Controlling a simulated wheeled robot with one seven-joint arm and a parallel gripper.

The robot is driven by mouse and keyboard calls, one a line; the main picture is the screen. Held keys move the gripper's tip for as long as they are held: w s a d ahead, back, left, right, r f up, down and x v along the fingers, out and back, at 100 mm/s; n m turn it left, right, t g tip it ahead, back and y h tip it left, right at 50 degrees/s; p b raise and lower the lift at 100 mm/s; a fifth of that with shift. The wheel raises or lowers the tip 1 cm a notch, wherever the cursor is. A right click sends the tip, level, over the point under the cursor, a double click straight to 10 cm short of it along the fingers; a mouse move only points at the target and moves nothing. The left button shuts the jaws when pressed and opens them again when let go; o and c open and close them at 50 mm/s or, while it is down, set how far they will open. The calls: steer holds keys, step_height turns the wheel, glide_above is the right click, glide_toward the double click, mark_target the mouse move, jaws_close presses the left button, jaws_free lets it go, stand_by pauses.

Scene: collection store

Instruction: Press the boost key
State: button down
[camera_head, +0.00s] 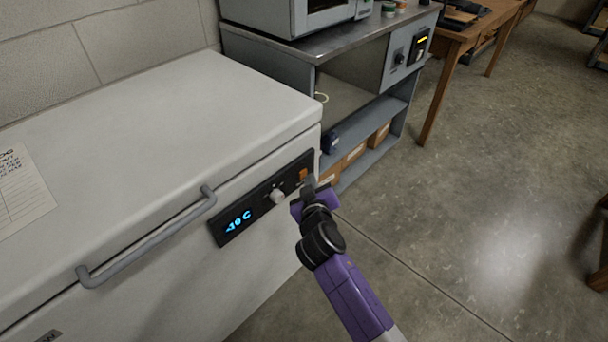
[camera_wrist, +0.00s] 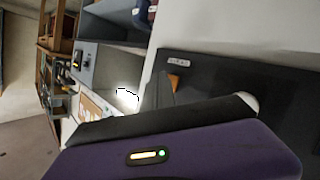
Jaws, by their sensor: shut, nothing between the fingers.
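A white chest freezer (camera_head: 150,110) fills the left of the head view. Its dark control panel (camera_head: 258,205) has a blue display (camera_head: 238,222), a pale round knob (camera_head: 278,196) and an orange key (camera_head: 303,174) near the right end. My gripper (camera_head: 309,182) is shut and empty, with its tips close to the orange key. In the wrist view the orange key (camera_wrist: 173,81) shows just beyond the dark fingers (camera_wrist: 160,92), below a small label (camera_wrist: 178,62) that I cannot read. I cannot tell whether the fingertips touch the key.
A long handle (camera_head: 150,240) sticks out from the freezer front, left of the panel. A grey metal bench (camera_head: 345,45) with shelves and boxes stands beyond the freezer. The floor (camera_head: 480,190) to the right is mostly clear.

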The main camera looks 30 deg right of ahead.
steer(key=shift+w+a+b, duration=0.15)
steer(key=shift+w+b, duration=0.15)
steer(key=shift+w, duration=0.15)
stand_by(0.5)
steer(key=shift+s, duration=0.15)
steer(key=shift+s+d+p, duration=0.3)
steer(key=shift+s+p, duration=0.1)
steer(key=shift+s, duration=0.3)
steer(key=shift+s, duration=0.1)
steer(key=shift+s+d+p, duration=0.25)
steer(key=shift+s+p, duration=0.05)
steer(key=shift+s, duration=0.45)
steer(key=shift+s+d+p, duration=0.25)
steer(key=shift+s+p, duration=0.1)
steer(key=shift+s, duration=0.45)
steer(key=shift+s+d+p, duration=0.25)
steer(key=shift+s+p, duration=0.05)
steer(key=shift+s, duration=0.45)
